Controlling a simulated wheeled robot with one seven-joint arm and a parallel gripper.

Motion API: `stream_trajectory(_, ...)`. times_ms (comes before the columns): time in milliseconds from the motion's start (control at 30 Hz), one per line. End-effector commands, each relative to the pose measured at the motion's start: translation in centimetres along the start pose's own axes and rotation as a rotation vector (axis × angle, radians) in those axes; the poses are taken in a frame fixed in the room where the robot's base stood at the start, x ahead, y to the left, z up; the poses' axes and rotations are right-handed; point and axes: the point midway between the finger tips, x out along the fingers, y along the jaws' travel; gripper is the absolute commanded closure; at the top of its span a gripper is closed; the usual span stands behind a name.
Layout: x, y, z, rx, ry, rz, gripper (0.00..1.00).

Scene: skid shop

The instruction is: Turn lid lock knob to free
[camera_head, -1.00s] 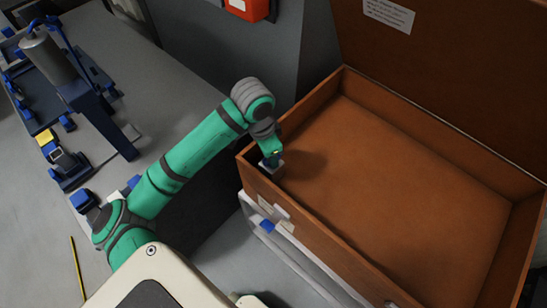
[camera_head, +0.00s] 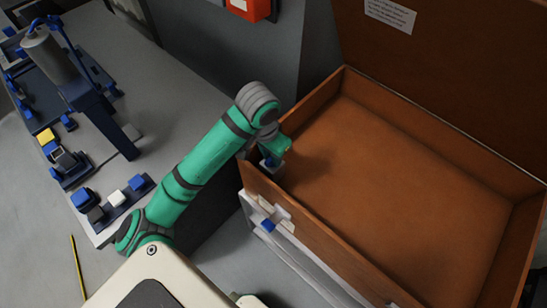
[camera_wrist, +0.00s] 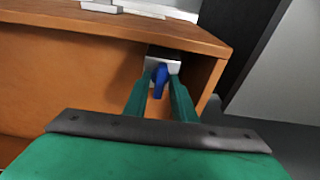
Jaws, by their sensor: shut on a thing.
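A blue knob (camera_wrist: 160,80) sits on a small pale plate (camera_wrist: 163,66) on the inside of a wooden case wall, close to a corner. In the wrist view its handle points down. My gripper (camera_wrist: 161,91) is shut on the knob, with one green finger on each side. In the head view my gripper (camera_head: 270,158) reaches into the near left corner of the open wooden case (camera_head: 355,248), and the knob is mostly hidden by my wrist. The case lid (camera_head: 460,75) stands raised at the back.
A white latch with a blue tab (camera_head: 268,225) is on the case's outer front wall. A grey bench (camera_head: 180,85) at left carries blue fixtures and several small blocks (camera_head: 117,197). A red box (camera_head: 248,9) hangs at the back. The case floor (camera_head: 400,170) is empty.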

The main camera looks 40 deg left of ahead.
Motion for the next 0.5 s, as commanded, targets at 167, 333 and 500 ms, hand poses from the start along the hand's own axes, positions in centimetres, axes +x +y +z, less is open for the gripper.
stream_trajectory(167,0.07,0.05,0.03,0.002,-0.002,0.001,0.67)
stream_trajectory(333,0.04,0.03,0.00,0.002,-0.001,0.001,0.67)
stream_trajectory(500,-0.70,0.00,-0.14,0.004,-0.001,-0.001,0.67)
